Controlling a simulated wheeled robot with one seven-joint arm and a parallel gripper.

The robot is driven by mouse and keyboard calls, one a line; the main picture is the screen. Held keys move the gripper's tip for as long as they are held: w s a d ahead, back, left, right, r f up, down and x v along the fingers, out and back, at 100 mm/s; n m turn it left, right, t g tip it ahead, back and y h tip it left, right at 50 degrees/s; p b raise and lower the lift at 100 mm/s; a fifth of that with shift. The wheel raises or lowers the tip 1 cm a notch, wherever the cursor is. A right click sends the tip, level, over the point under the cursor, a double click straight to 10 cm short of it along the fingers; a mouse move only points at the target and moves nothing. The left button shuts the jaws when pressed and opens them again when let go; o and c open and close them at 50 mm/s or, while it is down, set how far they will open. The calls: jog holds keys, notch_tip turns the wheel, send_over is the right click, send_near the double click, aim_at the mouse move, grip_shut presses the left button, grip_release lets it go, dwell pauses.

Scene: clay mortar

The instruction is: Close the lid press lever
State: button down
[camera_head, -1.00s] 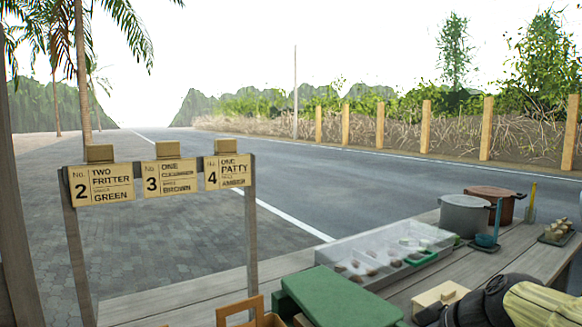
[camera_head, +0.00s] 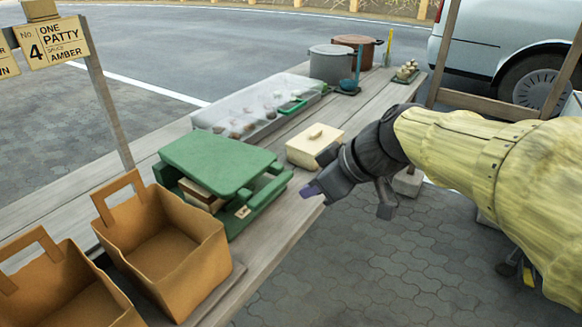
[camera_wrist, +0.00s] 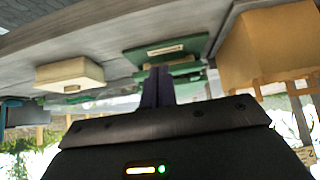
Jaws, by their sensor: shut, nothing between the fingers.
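A green press (camera_head: 215,160) with a broad flat top plate stands on the wooden counter, left of my gripper. Under the plate a pale boxed item shows at its left side, and a green bar (camera_head: 268,195) lies along its right side. I cannot tell clearly which part is the lever. My gripper (camera_head: 309,191) is shut and empty, over the counter's near edge and apart from the press. In the wrist view the dark fingers (camera_wrist: 158,88) are together and overlap the view of the green press (camera_wrist: 168,48).
Two brown open bags (camera_head: 165,245) stand left of the press. A cream lidded box (camera_head: 314,146) sits behind my gripper. A clear tray (camera_head: 240,115), a grey pot (camera_head: 331,66) and a brown pot (camera_head: 358,45) are farther back. Open paving lies right of the counter.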

jog(key=shift+s+d+f, duration=0.3)
jog(key=shift+s+d, duration=0.15)
jog(key=shift+d, duration=0.2)
jog(key=shift+s+d+f, duration=0.25)
jog(key=shift+s+d, duration=0.15)
jog(key=shift+d, duration=0.25)
jog(key=s+d+f+m+h, duration=0.2)
jog(key=d+f+m, duration=0.1)
jog(key=f, duration=0.3)
jog(key=s+d+f+m+g+h, duration=0.1)
jog(key=d+f+m+h, duration=0.1)
jog(key=f, duration=0.5)
jog(key=s+d+f+m+h, duration=0.2)
jog(key=d+f+m, duration=0.3)
jog(key=f+m, duration=0.1)
jog(key=shift+s+f+m+g+h, duration=0.3)
jog(key=shift+f+g+h, duration=0.1)
jog(key=shift+f, duration=0.1)
jog(key=shift+d, duration=0.1)
